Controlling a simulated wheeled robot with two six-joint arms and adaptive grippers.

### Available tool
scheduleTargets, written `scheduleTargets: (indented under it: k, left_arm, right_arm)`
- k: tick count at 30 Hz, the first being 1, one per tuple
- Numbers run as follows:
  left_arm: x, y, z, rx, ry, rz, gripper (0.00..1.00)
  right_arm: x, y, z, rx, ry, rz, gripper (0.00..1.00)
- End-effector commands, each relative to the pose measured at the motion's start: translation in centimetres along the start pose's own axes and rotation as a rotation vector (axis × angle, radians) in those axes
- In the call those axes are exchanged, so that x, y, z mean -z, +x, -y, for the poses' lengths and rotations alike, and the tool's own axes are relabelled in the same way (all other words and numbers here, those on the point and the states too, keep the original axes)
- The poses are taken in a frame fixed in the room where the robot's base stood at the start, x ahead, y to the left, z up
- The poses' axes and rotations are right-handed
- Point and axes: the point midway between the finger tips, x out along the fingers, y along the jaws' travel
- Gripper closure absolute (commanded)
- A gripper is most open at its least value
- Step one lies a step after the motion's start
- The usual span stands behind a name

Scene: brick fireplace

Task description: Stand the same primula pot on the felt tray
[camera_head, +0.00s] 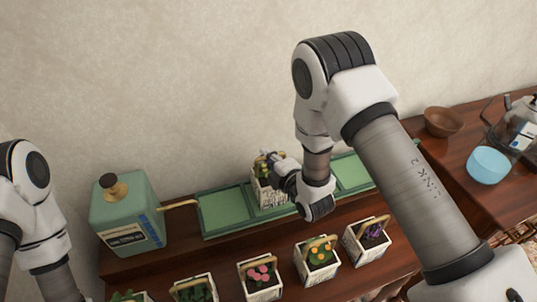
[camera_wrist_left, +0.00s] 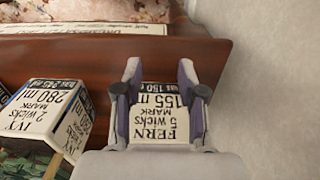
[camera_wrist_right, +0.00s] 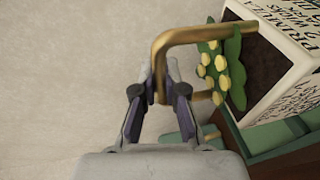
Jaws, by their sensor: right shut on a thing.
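The primula pot (camera_head: 270,196) is pale, with printed sides and yellow flowers. It is at the middle section of the green felt tray (camera_head: 222,211); I cannot tell whether its base touches the felt. My right gripper (camera_head: 268,158) is shut on its brass handle (camera_wrist_right: 190,36). In the right wrist view, the pot (camera_wrist_right: 282,62) is at the upper right, beside the tray's green rim (camera_wrist_right: 270,136). My left gripper (camera_wrist_left: 160,75) is open, with its fingers apart above a pot marked FERN (camera_wrist_left: 160,124). Its fingers are outside the head view.
Several handled pots stand in front, with pink (camera_head: 262,280), orange (camera_head: 319,262) and purple (camera_head: 368,240) flowers. A green canister (camera_head: 128,218) stands left of the tray. A brown bowl (camera_head: 443,121), blue bowl (camera_head: 488,165) and glass kettle (camera_head: 520,125) are at right.

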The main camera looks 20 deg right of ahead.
Motion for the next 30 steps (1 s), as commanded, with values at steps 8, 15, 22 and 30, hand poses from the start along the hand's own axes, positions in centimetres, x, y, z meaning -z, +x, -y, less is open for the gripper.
scheduleTargets:
  k: [8,15,22,30]
  left_arm:
    - [0.0,0.4,0.0,0.000,0.000,0.000,0.60]
    - [0.0,0.3,0.0,0.000,0.000,0.000,0.60]
    - [0.0,0.4,0.0,0.000,0.000,-0.001,0.60]
    - [0.0,3.0,0.0,0.000,0.000,0.000,0.60]
  right_arm:
    - [0.0,0.1,0.3,0.000,0.000,0.000,0.83]
    - [0.0,0.1,0.2,0.000,0.000,0.000,0.65]
    - [0.0,-0.6,0.2,0.002,0.000,0.001,0.65]
    - [-0.1,-7.0,0.5,0.004,0.002,0.002,0.65]
